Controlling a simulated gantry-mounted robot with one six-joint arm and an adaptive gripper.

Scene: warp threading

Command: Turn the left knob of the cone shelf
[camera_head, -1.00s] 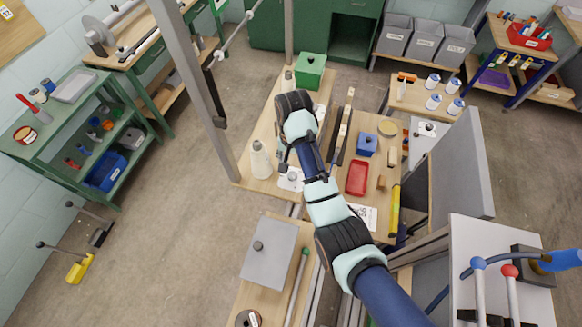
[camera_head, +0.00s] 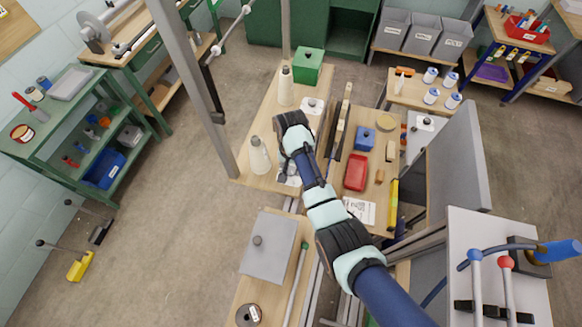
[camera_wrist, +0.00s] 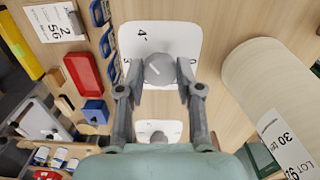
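The cone shelf (camera_head: 238,172) is a wooden board with two white dial plates. In the wrist view a grey round knob (camera_wrist: 158,70) with a pale pointer line sits on the nearer plate (camera_wrist: 135,42), marked "4" at one edge. My gripper (camera_wrist: 159,90) is open, with one finger on each side of this knob and gaps visible. I cannot tell how far above it the fingertips are. In the head view my gripper (camera_head: 284,172) hides most of this knob. The other knob (camera_head: 312,103) is farther back; it also shows between the fingers in the wrist view (camera_wrist: 157,137).
A cream cone (camera_head: 260,158) stands close left of my gripper, large at the right in the wrist view (camera_wrist: 268,85). Another cone (camera_head: 285,88) and a green box (camera_head: 308,66) stand farther back. A red tray (camera_head: 356,172) and blue box (camera_head: 365,138) lie right. A grey post (camera_head: 190,90) rises left.

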